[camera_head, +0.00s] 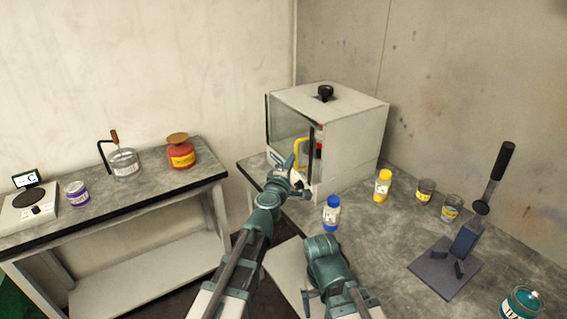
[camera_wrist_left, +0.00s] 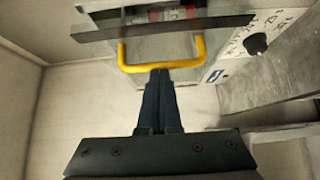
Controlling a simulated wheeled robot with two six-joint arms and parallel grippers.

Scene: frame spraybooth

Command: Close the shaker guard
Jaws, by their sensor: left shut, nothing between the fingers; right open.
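The shaker is a white box (camera_head: 352,137) with a black knob on top, at the back of the right bench. Its clear guard (camera_head: 287,127) has dark edges and a yellow handle (camera_head: 299,152) on the front. How far the guard stands open is hard to tell. My left gripper (camera_head: 296,187) is shut and empty in front of the guard. In the left wrist view its fingertips (camera_wrist_left: 159,74) are at the middle of the yellow handle's bar (camera_wrist_left: 190,64); touching or just short is unclear. My right arm (camera_head: 326,262) is low at the front, its open gripper mostly hidden.
The left bench (camera_head: 130,190) holds a scale and containers. A gap separates the benches.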

